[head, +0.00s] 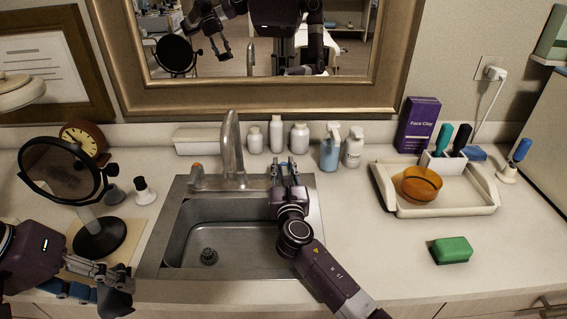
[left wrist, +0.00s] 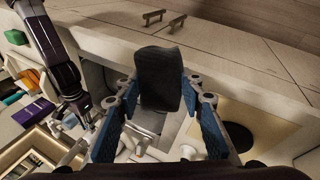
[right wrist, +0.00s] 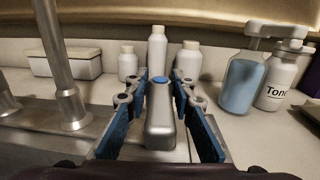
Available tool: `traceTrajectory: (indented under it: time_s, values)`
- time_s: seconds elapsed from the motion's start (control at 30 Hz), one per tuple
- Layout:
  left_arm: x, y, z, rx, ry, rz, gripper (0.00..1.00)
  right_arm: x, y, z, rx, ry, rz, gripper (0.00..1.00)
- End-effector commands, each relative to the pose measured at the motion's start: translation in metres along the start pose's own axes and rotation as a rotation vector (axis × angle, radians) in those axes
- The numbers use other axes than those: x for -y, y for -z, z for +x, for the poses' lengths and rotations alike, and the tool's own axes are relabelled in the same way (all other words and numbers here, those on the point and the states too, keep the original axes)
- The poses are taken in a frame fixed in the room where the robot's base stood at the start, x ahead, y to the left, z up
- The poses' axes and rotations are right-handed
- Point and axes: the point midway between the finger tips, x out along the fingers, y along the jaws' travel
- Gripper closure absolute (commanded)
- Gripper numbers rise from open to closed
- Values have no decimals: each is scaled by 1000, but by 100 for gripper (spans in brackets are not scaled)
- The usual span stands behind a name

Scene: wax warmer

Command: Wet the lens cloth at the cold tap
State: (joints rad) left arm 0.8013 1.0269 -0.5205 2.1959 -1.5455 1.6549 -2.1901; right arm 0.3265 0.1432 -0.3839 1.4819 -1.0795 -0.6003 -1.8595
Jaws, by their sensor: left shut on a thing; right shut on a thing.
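The lens cloth (left wrist: 160,80) is a dark grey piece held between the fingers of my left gripper (left wrist: 160,110) in the left wrist view. My right gripper (head: 287,175) is at the sink's back right corner. It is shut on the cold tap lever (right wrist: 160,122), a metal handle with a blue dot (right wrist: 160,80). The spout (head: 232,150) arches over the basin (head: 225,235), with no stream visible.
A lever with an orange mark (head: 197,172) is left of the spout. A round black mirror (head: 62,170) stands close to my left gripper. Bottles (head: 276,133) line the wall. A tray (head: 440,208) with an amber bowl (head: 422,185) and a green block (head: 451,250) are at right.

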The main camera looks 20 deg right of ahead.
Motion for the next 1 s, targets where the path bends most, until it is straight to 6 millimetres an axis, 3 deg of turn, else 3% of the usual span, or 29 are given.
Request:
traceTrajectory:
  time_s: [0.03,0.13,0.33,0.67,0.7,0.8,1.0]
  values:
    - [-6,2,-13,-1,0,0,84,2,-6,0,-1,-35,-9,100]
    - [-8,3,-19,0,0,0,84,2,-5,0,-1,-106,-9,100]
    - [-10,3,-22,0,0,0,84,0,-2,0,-1,-200,-2,100]
    - [-10,3,-22,0,0,0,84,0,0,0,-2,-214,1,100]
    - [-10,3,-22,0,0,0,84,0,-1,0,-2,-214,1,76]
    - [-10,3,-22,0,0,0,84,0,-1,0,-2,-213,1,67]
    - [-10,3,-22,0,0,0,84,0,0,0,-2,-213,0,67]
